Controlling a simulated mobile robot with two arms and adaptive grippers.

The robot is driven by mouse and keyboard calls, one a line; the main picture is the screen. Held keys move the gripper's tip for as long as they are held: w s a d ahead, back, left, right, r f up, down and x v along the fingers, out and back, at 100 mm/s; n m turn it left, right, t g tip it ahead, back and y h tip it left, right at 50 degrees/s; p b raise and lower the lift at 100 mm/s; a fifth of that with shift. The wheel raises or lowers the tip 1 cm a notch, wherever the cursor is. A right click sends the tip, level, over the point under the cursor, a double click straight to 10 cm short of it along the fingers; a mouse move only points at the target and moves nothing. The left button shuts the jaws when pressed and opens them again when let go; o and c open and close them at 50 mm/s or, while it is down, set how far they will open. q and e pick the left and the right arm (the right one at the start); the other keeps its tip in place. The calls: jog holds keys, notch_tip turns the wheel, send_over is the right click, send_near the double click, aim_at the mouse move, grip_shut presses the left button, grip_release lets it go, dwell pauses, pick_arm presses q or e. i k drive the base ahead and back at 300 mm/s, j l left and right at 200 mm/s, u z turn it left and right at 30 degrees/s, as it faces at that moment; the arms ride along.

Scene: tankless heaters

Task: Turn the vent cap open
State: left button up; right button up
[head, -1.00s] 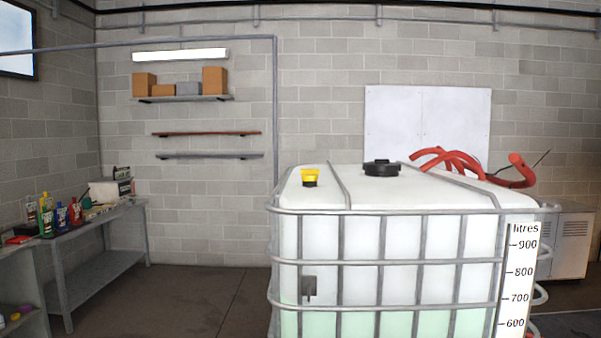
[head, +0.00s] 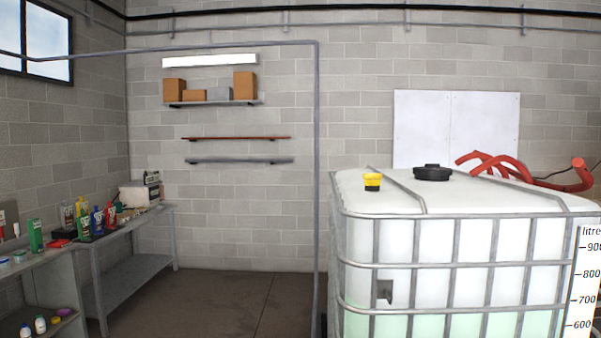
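A small yellow cap (head: 372,181) with a dark base stands on the top of a large white caged tank (head: 470,238), near its left edge. A wider black lid (head: 432,172) sits farther back on the same tank top. I cannot tell from the picture which of the two is the vent cap. Both look seated upright on the tank. Neither of my grippers shows in the head view.
Red hoses (head: 525,172) lie over the tank's back right. A metal workbench (head: 125,260) with bottles stands at the left. Wall shelves (head: 212,103) hold boxes. The floor (head: 225,300) between bench and tank is clear.

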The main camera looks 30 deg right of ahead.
aim_at(369, 179)
jog(key=i+j+u, duration=0.45)
jog(key=j, duration=0.15)
jog(key=i+j+u, duration=0.3)
jog(key=j+u, duration=0.15)
jog(key=i+j+u, duration=0.5)
jog(key=i+z, duration=0.3)
jog(key=i, duration=0.15)
jog(key=i+j+z, duration=0.25)
jog(key=i, duration=0.2)
jog(key=i+l+z, duration=0.15)
jog(key=z, duration=0.3)
jog(key=i+z, duration=0.6)
jog(key=z, duration=0.3)
jog(key=i+z, duration=0.25)
jog(key=z, duration=0.2)
jog(key=i+j+z, duration=0.2)
jog(key=z, duration=0.25)
jog(key=i+j+z, duration=0.1)
jog(key=i+z, duration=0.15)
jog(key=z, duration=0.25)
jog(key=i+j+z, duration=0.2)
jog(key=z, duration=0.25)
jog(key=i+j+z, duration=0.25)
jog(key=z, duration=0.25)
jog(key=i+j+z, duration=0.1)
jog(key=j+z, duration=0.4)
jog(key=i+j+z, duration=0.1)
jog(key=j+z, duration=0.2)
jog(key=z, duration=0.15)
